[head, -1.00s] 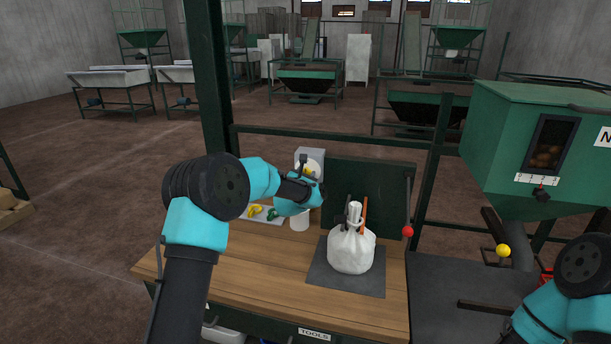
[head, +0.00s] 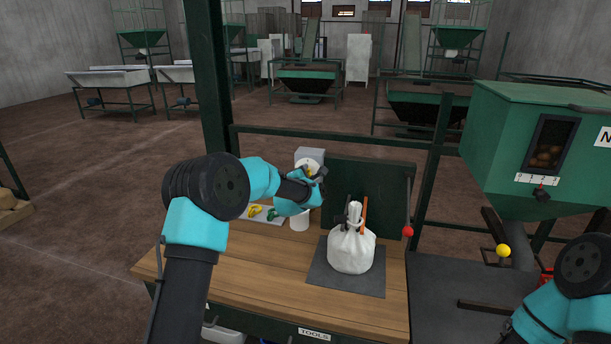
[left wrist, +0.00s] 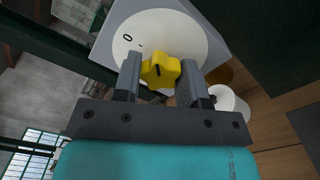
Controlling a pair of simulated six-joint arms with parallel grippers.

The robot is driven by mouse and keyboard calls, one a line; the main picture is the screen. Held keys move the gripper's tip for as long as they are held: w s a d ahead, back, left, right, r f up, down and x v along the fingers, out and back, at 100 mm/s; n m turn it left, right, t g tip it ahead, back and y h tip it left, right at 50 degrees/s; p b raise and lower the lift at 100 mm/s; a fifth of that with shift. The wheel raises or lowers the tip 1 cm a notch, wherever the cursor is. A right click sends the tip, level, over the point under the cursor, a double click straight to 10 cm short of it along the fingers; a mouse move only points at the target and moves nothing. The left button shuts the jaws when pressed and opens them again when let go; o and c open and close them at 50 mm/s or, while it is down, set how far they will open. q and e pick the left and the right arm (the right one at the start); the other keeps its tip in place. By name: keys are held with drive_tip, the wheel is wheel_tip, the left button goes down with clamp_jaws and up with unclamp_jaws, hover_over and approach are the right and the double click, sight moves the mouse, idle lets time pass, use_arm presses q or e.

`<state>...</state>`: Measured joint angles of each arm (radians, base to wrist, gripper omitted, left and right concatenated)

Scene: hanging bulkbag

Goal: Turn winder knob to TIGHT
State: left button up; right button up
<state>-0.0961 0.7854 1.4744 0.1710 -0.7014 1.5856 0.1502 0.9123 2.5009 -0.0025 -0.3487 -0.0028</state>
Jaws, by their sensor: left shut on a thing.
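The winder knob (left wrist: 160,71) is yellow and lobed, with a dark mark on it, and sits on a round white dial (left wrist: 190,32) on a grey box. A "0" shows on the dial; no TIGHT label can be read. My left gripper (left wrist: 163,82) is shut on the knob, one finger on each side. In the head view my left gripper (head: 314,181) is in front of the grey box (head: 309,154) and hides much of the dial. My right arm shows at the lower right, but its gripper is out of view.
A white tied bag (head: 351,250) stands on a dark mat (head: 320,272) on the wooden bench (head: 255,270). A white cup (head: 299,221) is just below my left gripper. A red-knobbed lever (head: 407,231) and a green hopper (head: 500,130) are to the right.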

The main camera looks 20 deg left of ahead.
use_arm(q)
drive_tip(key=m, duration=3.3)
drive_tip(key=shift+m, duration=0.4)
drive_tip(key=o, duration=0.9)
